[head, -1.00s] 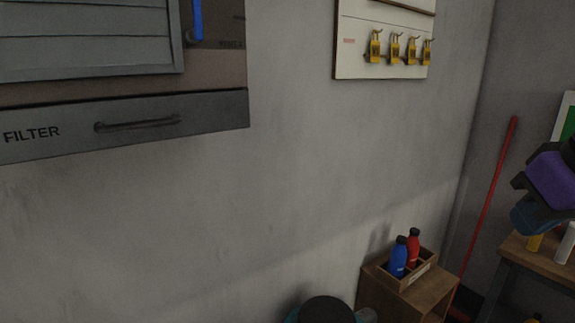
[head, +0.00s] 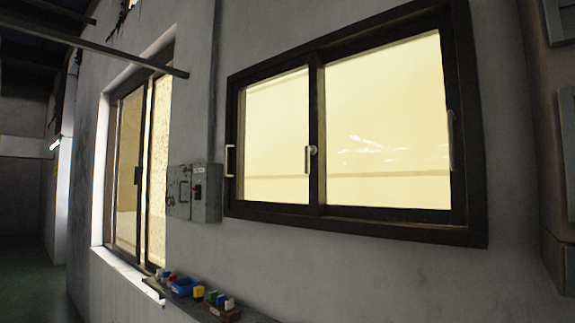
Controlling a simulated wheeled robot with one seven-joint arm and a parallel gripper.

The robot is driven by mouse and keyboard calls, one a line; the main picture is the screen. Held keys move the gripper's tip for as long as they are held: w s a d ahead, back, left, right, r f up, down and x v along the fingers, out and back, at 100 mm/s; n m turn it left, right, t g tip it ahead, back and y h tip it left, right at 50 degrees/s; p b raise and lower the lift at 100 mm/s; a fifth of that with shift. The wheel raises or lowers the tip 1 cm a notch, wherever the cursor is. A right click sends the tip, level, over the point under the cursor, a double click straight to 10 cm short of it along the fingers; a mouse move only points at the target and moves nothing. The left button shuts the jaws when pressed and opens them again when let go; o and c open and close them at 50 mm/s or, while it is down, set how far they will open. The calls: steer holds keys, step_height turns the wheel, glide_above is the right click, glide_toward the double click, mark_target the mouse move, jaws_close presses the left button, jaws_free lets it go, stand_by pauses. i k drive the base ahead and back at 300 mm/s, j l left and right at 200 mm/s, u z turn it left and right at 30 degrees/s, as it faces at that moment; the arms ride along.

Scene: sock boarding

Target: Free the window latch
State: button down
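A dark-framed sliding window (head: 350,215) with two bright yellowish panes fills the middle and right of the head view. A small pale round piece, which looks like the latch (head: 313,150), sits on the middle stile. Its exact position, locked or free, is too small to tell. A pale pull handle (head: 307,160) is just left of it. Another handle (head: 230,160) is on the left side of the frame, and one (head: 452,140) is on the right side. The panes look closed. My gripper is not in view.
A second window (head: 128,170) is set in the wall further left. A grey electrical box (head: 203,193) is between the windows. Below, a ledge holds a blue bin (head: 185,287) and several small coloured blocks. A dark bar (head: 110,52) crosses the upper left.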

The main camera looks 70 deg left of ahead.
mark_target(311, 150)
steer(key=k+j+u, duration=0.1)
steer(key=u, duration=0.25)
steer(key=k+j+u, duration=0.1)
steer(key=u, duration=0.3)
steer(key=j+u, duration=0.2)
steer(key=u, duration=0.15)
steer(key=k+l+u, duration=0.1)
steer(key=u, duration=0.95)
